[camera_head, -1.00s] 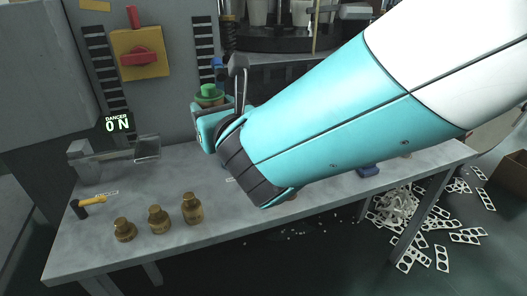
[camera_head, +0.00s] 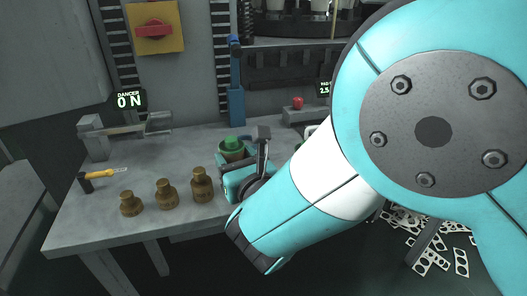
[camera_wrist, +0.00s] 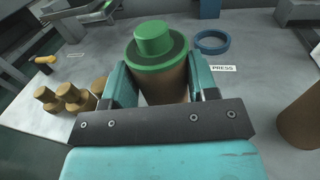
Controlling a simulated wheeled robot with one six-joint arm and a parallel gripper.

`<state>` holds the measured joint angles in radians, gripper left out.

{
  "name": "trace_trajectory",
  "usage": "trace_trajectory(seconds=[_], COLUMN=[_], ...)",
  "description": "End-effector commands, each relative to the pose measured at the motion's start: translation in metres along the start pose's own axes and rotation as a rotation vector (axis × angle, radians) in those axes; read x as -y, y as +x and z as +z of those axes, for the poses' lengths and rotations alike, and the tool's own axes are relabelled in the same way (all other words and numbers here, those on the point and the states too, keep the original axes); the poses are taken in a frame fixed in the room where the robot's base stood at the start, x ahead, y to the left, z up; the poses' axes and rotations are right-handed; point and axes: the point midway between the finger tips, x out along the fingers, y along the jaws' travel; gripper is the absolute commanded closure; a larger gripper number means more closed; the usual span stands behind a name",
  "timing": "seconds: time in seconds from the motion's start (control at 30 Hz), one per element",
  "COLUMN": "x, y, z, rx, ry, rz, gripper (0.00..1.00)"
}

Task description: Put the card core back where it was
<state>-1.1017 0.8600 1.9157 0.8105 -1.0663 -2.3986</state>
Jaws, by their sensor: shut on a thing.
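The card core (camera_wrist: 165,88) is a brown cylinder with a stepped green plug (camera_wrist: 154,42) in its top, standing upright between my fingers. My gripper (camera_wrist: 160,76) is shut on the card core, one turquoise finger on each side. In the head view the green plug (camera_head: 233,143) and the brown top edge of the core show above my gripper (camera_head: 234,164), right of the brass pieces. The core's lower end is hidden by the gripper, so I cannot tell whether it touches the bench.
Brass knobbed pieces (camera_head: 166,193) stand close left of my gripper. A blue ring (camera_wrist: 212,42) lies beyond it by a PRESS label (camera_wrist: 223,68). Another brown cylinder (camera_wrist: 301,118) stands at right in the wrist view. A yellow-handled hammer (camera_head: 103,174) lies at the bench's left.

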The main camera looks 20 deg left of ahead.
Motion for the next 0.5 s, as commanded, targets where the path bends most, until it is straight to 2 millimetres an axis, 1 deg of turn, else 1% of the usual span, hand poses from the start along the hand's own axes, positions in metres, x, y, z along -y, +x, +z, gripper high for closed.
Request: trace_trajectory(seconds=[0.03, 0.13, 0.2, 0.4, 0.5], x=[-0.001, -0.001, -0.001, -0.002, -0.002], y=[0.000, 0.000, 0.000, 0.000, 0.000], z=[-0.014, -0.029, -0.032, -0.030, -0.033], rx=[-0.002, -0.002, -0.001, 0.000, -0.001], ry=[-0.001, -0.001, 0.000, 0.000, 0.000], rz=[0.002, 0.002, 0.002, 0.002, 0.002], gripper=[0.70, 0.70, 0.70, 0.70, 0.70])
